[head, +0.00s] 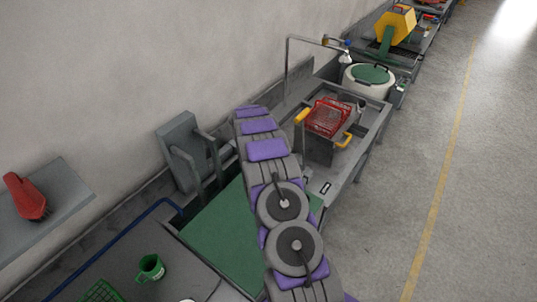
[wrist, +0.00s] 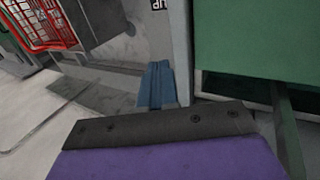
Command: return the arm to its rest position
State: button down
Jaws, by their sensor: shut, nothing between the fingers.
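My arm, grey with purple pads and two round joints, stretches from the bottom of the head view up toward the wall, over the workbench. My gripper (wrist: 157,72) shows in the wrist view as blue fingers held together beyond a dark bar and a purple cover. It is shut and empty. I cannot make out the fingers in the head view. Below and ahead of the fingers in the wrist view is a grey surface, with a green panel (wrist: 258,38) to the right.
A red basket (head: 327,117) sits on a grey bench right of the arm; it also shows in the wrist view (wrist: 42,22). A green mug (head: 150,268) stands at lower left. A red object (head: 27,197) lies on a wall shelf (head: 65,200). The floor (head: 470,190) at right is clear.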

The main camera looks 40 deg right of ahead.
jog(key=s+a+r+m+g+y+b, duration=0.1)
jog(key=s+a+r+b, duration=0.3)
jog(key=s+a+r, duration=0.45)
jog(key=s+a+r+m+y+b, duration=0.1)
jog(key=s+a+r+b, duration=0.2)
jog(key=s+a+r, duration=0.55)
jog(key=s+a+f+m+g+y+b, duration=0.15)
jog(key=s+a+b, duration=0.35)
jog(key=s+a, duration=1.1)
jog(key=s+a+f+y+b, duration=0.1)
jog(key=s+a+f, duration=0.1)
jog(key=s, duration=0.7)
jog(key=s+a+f+g+b, duration=0.1)
jog(key=s+a+f+b, duration=0.1)
jog(key=s, duration=0.7)
jog(key=shift+a+y, duration=0.35)
jog(key=shift+d, duration=0.1)
jog(key=shift+d, duration=0.3)
